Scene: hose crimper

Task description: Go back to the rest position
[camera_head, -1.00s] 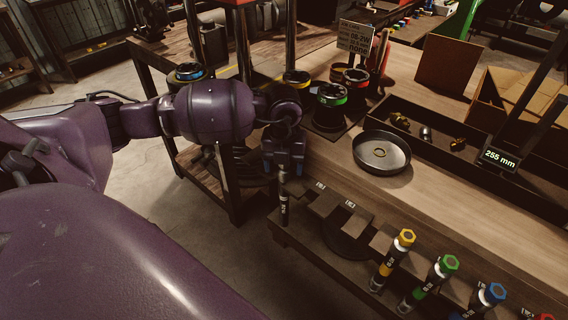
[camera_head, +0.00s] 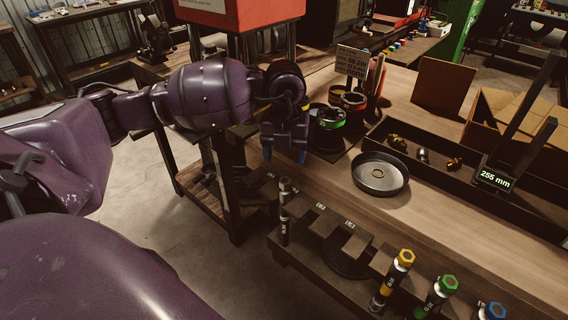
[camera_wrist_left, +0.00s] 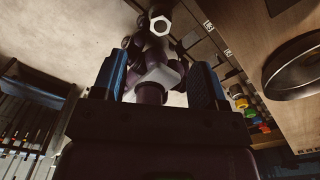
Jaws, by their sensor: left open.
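My left gripper (camera_head: 285,155) is open, with blue fingertips pointing down, above the front left corner of the bench. In the left wrist view its two blue fingers (camera_wrist_left: 158,80) stand apart. A black tool with a grey top (camera_head: 284,212) stands upright in the left end of the front rack (camera_head: 318,218), below the gripper and apart from it. In the left wrist view a pale hexagonal end (camera_wrist_left: 160,25) shows beyond the fingers; I cannot tell for certain which thing it belongs to. My right gripper is not in view.
Yellow-topped (camera_head: 393,278), green-topped (camera_head: 437,296) and blue-topped (camera_head: 491,312) tools stand in the rack. A round pan (camera_head: 380,174) holding a ring is on the bench. Dies (camera_head: 327,128) stand close right of the gripper, near a long black tray (camera_head: 470,184) with fittings.

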